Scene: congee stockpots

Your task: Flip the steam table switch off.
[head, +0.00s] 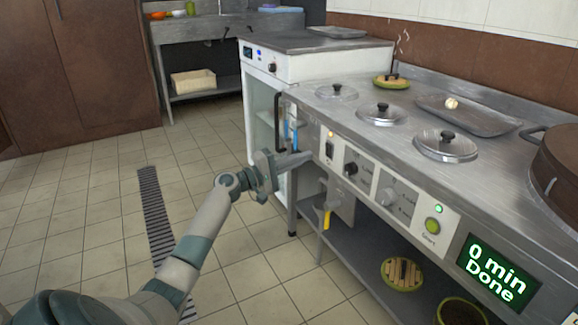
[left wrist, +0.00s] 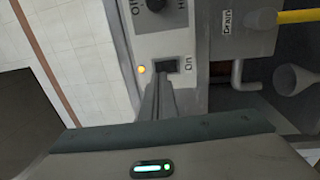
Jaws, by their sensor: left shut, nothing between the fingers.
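The steam table (head: 375,115) is a steel counter with a control panel on its front face. Its switch (head: 329,149) is a small dark rocker at the left end of the panel, below a small lamp. In the left wrist view the switch (left wrist: 167,66) lies beside the word "On", and the lamp (left wrist: 141,69) looks lit orange. My left gripper (head: 310,157) is shut and empty, its fingers pointing at the panel close to the switch. In the left wrist view the fingertips (left wrist: 158,78) are just at the switch's edge; I cannot tell whether they touch it. My right gripper is out of view.
A black knob (head: 350,168), a grey knob (head: 388,197) and a green button (head: 432,225) sit right of the switch. A display (head: 497,275) reads "0 min Done". A yellow drain handle (head: 326,218) hangs below. Lidded wells and a tray (head: 485,118) are on top. The tiled floor at left is clear.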

